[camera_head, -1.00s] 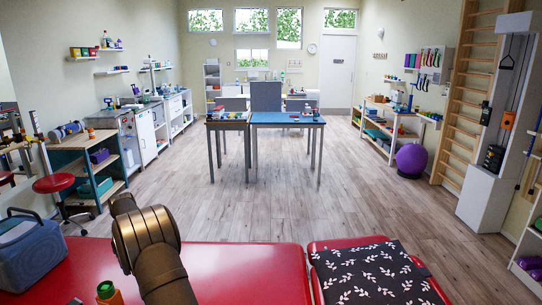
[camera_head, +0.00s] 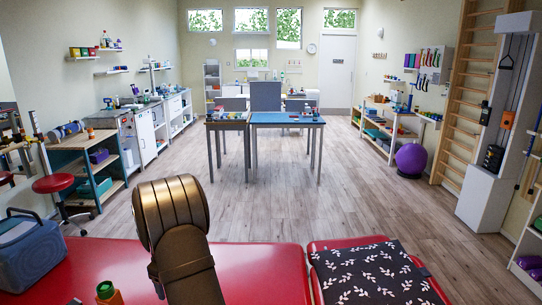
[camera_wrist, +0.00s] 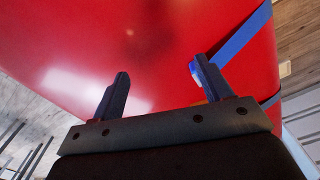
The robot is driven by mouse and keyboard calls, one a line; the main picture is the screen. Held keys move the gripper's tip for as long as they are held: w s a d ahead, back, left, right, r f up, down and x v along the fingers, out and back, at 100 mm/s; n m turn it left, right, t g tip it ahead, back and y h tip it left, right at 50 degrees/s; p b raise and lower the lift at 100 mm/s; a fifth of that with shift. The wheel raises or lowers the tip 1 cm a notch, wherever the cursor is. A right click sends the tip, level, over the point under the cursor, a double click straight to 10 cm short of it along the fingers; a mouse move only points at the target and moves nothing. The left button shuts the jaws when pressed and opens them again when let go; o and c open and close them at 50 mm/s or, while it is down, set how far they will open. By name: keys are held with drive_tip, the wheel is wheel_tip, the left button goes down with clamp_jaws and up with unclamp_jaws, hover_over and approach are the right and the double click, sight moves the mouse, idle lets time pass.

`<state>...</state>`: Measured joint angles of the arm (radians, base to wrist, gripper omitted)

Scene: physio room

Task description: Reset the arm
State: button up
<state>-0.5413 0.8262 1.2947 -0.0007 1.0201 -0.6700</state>
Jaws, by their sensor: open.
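My gripper (camera_wrist: 161,75) shows in the wrist view with its two dark fingers apart and nothing held between them. It is over the red padded table (camera_wrist: 90,35), which fills most of that view. In the head view my bronze arm rises from the bottom edge in front of the red table (camera_head: 255,275); the gripper itself cannot be made out there. A small blue and orange thing shows partly behind the right-hand finger in the wrist view; what it is cannot be told.
A blue-grey box (camera_head: 30,255) is at far left. A black leaf-patterned cloth (camera_head: 372,275) lies on the right section. The wooden floor beyond is clear up to the blue-topped table (camera_head: 287,120).

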drive_tip(key=s+d+f, duration=0.2)
drive_tip(key=s+d, duration=0.6)
drive_tip(key=d, duration=0.1)
drive_tip(key=shift+d+f, duration=0.15)
drive_tip(key=shift+d, duration=0.2)
drive_tip(key=w+a+r, duration=0.3)
drive_tip(key=w+a, duration=0.7)
drive_tip(key=a, duration=0.4)
drive_tip(key=shift+w+r, duration=0.2)
